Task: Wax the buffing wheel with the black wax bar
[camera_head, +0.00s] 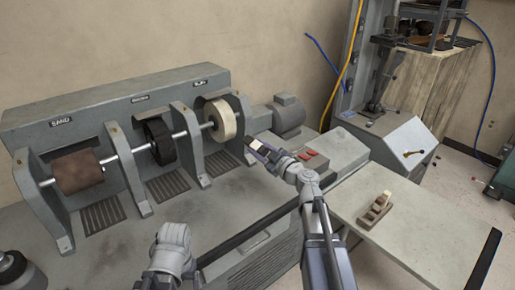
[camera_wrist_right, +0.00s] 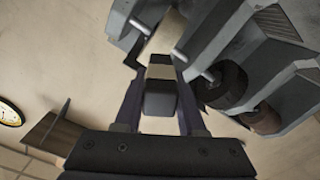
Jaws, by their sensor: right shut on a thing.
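The buffing wheel (camera_head: 222,120) is the pale disc at the right end of the machine's shaft; it also shows at the top of the right wrist view (camera_wrist_right: 167,34). My right gripper (camera_head: 264,152) is shut on a black bar with a pale band, the wax bar (camera_wrist_right: 160,98). The bar points toward the wheel. In the head view its end is just right of the wheel, seemingly with a small gap; contact cannot be made out. My left gripper (camera_head: 174,238) is low in front of the bench, away from the wheel; its fingers are not clear.
Left of the buffing wheel are a black brush wheel (camera_head: 160,142) and a brown sanding drum (camera_head: 78,172), between grey upright supports. A motor (camera_head: 289,115) stands right of the wheel. A wooden holder (camera_head: 376,208) sits on the right table, with bare table around it.

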